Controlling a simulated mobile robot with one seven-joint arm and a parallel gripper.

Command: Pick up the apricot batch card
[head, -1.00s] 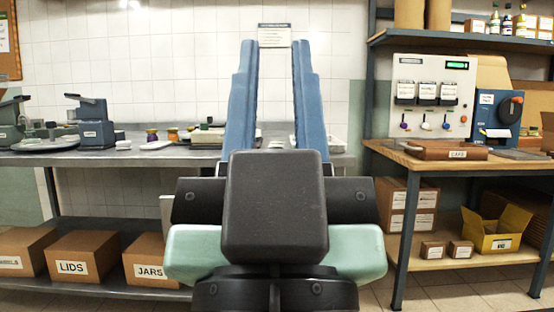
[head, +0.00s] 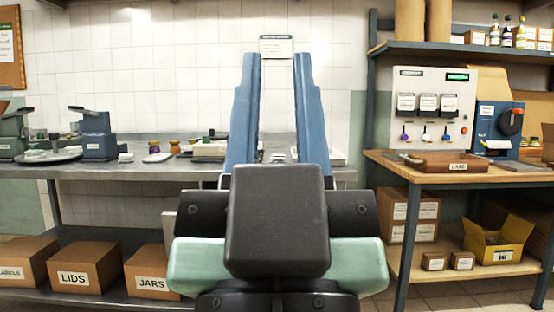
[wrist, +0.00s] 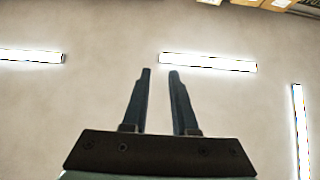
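My gripper (head: 277,60) is raised in front of me in the head view, its two blue fingers apart with nothing between them but the wall behind. The wrist view shows the same gripper (wrist: 160,72) open and empty, pointing at the ceiling. Three small white cards sit in dark holders on the grey panel at the right: a left card (head: 406,102), a middle card (head: 428,102) and a right card (head: 449,103). Their writing is too small to read, so I cannot tell which is apricot. The gripper is well left of the panel.
The panel (head: 463,122) stands on a wooden bench (head: 400,166), beside a blue machine (head: 499,122) and behind a brown tray (head: 430,164). A shelf (head: 465,47) hangs above. A steel counter (head: 190,172) with scales and jars runs along the left. Boxes fill the lower shelves.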

